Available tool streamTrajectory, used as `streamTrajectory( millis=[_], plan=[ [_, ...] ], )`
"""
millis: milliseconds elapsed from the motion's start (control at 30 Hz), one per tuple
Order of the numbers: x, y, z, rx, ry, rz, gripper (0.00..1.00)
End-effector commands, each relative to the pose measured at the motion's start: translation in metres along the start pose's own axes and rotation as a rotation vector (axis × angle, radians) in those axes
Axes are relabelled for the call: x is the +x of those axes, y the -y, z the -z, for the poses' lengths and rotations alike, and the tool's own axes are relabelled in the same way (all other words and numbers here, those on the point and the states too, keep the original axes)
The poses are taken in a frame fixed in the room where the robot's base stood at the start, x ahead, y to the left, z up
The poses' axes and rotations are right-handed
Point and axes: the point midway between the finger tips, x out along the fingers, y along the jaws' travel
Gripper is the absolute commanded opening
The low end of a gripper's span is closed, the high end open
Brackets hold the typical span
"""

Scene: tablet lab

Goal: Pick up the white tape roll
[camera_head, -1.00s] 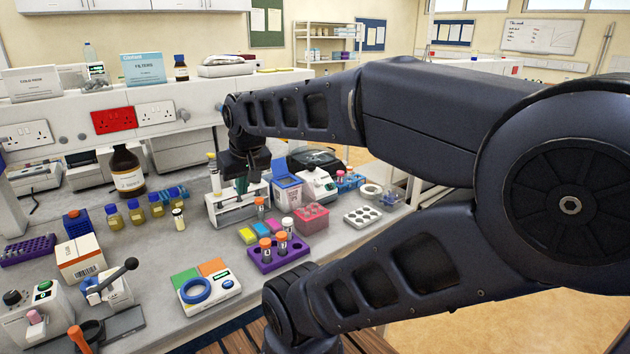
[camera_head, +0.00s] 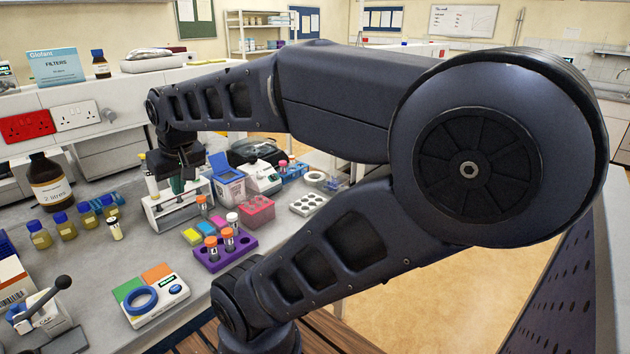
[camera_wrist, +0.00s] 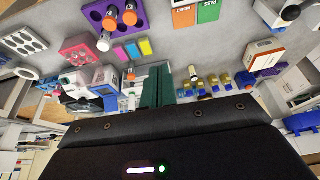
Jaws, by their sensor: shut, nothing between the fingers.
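The white tape roll (camera_head: 315,176) lies on the bench at its far right end, beyond the white tray with round holes. In the wrist view a white ring that looks like it (camera_wrist: 26,73) shows at the left edge. My gripper (camera_head: 177,184) hangs over the white tube rack, well to the left of the roll. Its green fingers (camera_wrist: 157,88) are together and hold nothing.
A white tube rack (camera_head: 180,207) stands under my gripper.

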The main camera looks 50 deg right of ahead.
Motion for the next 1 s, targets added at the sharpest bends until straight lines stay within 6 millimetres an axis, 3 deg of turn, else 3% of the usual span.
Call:
streamTrajectory(
  millis=[400,467,900,1000],
  plan=[
    [0.0,0.0,0.0,0.0,0.0,0.0,0.0],
    [0.0,0.0,0.0,0.0,0.0,0.0,0.1],
    [0.0,0.0,0.0,0.0,0.0,0.0,0.96],
    [0.0,0.0,0.0,0.0,0.0,0.0,1.0]
  ],
)
